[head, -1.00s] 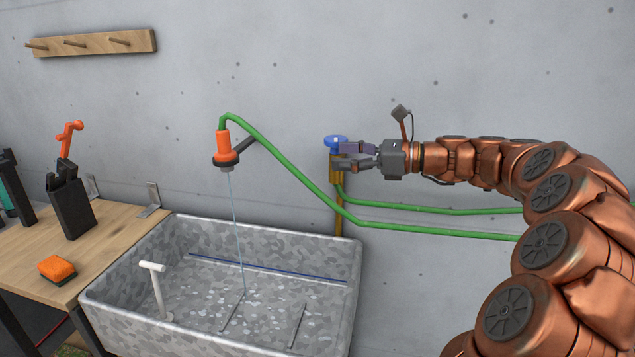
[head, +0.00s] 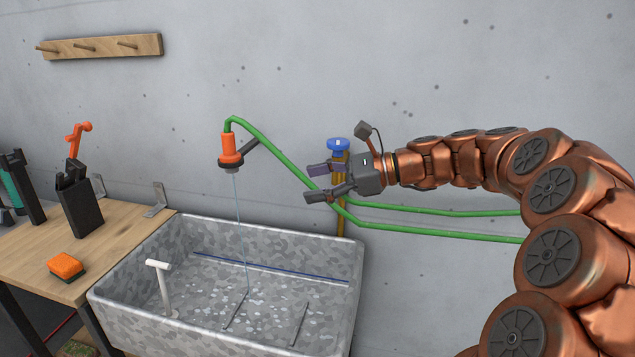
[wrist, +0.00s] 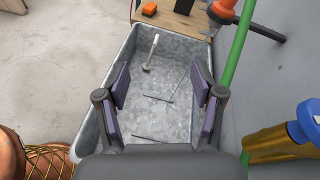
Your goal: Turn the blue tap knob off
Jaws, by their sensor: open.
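The blue tap knob (head: 338,144) sits on top of a brass pipe (head: 341,222) against the wall, right of the sink. It also shows at the right edge of the wrist view (wrist: 307,122), to the right of my fingers. My gripper (head: 313,182) is open and empty, in front of and a little below the knob, apart from it. Its two fingers also show in the wrist view (wrist: 161,92), over the sink. A thin stream of water (head: 240,230) runs from the orange nozzle (head: 230,148) into the grey sink (head: 225,335).
Green hoses (head: 440,233) run along the wall behind and below my gripper, and one arches to the nozzle. A wooden bench (head: 110,240) at the left holds a black block (head: 80,208) and an orange sponge (head: 66,265). The wall above the knob is clear.

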